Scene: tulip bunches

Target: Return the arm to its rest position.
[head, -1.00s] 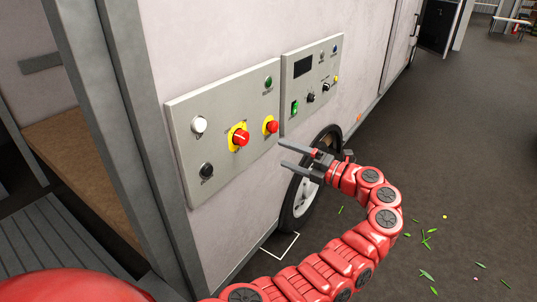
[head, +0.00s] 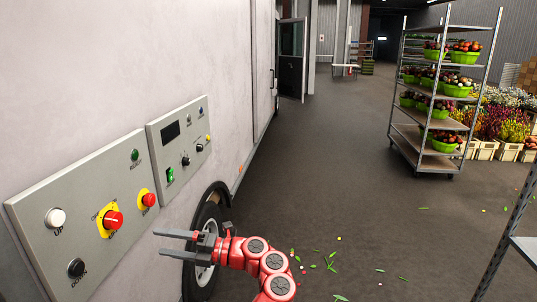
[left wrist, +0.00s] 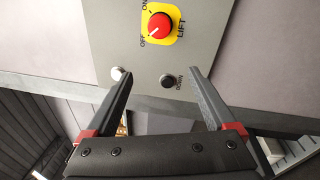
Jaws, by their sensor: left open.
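My left gripper (head: 160,244) is on the end of a red segmented arm at the bottom of the head view. It is open and empty, its two dark fingers pointing left, in front of the van-like wall beside the panel. In the left wrist view the fingers (left wrist: 160,76) are spread, with the grey control panel (left wrist: 215,15) beyond them. The red lift switch (left wrist: 160,25) on its yellow plate is above the fingertips there. The black down button (left wrist: 167,81) shows between the fingers. My right gripper is in neither view.
The grey panel (head: 80,160) with buttons and a second panel (head: 182,143) are on the pale wall at left. A wheel (head: 207,225) is behind my gripper. A shelf trolley (head: 417,150) with green flower bowls stands at right. The dark floor (head: 330,190) between is mostly clear.

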